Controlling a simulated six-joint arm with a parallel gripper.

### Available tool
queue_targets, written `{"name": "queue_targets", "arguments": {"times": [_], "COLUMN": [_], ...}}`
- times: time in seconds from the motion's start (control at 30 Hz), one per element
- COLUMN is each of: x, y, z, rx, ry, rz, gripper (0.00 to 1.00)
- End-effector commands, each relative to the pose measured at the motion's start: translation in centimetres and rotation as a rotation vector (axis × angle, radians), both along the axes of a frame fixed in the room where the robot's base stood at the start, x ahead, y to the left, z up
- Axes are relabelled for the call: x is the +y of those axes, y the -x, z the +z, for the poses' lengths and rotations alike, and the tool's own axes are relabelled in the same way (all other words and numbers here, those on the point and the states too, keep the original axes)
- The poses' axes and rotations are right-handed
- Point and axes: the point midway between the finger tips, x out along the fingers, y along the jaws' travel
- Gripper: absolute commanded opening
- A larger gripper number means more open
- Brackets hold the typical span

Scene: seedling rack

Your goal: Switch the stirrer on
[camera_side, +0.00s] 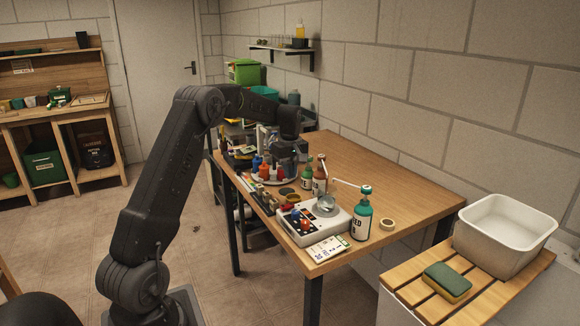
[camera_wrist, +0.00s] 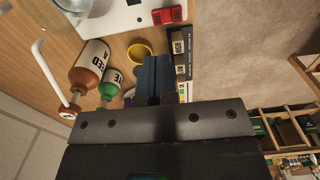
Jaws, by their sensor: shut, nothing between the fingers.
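In the wrist view my gripper's fingers (camera_wrist: 153,68) are together and empty, pointing toward the stirrer side. The fingertips are hard to make out in the side view.
A green bottle (camera_side: 361,219) and a tape roll (camera_side: 387,225) stand right of the stirrer; a card (camera_side: 328,250) lies in front. A brown bottle (camera_wrist: 91,62), a smaller green bottle (camera_wrist: 110,88) and a yellow ring (camera_wrist: 138,50) are near the fingers. The bench's right side is clear.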

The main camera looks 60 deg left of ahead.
Motion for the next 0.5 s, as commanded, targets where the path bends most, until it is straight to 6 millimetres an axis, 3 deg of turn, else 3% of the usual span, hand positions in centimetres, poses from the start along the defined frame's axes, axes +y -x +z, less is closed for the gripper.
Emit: {"name": "queue_targets", "arguments": {"times": [0.2, 0.5], "x": [0.0, 0.0], "y": [0.0, 0.0], "z": [-4.7, -8.6], "rx": [0.003, 0.0], "ry": [0.002, 0.001], "rz": [0.0, -0.001], "gripper": [0.0, 0.0]}}
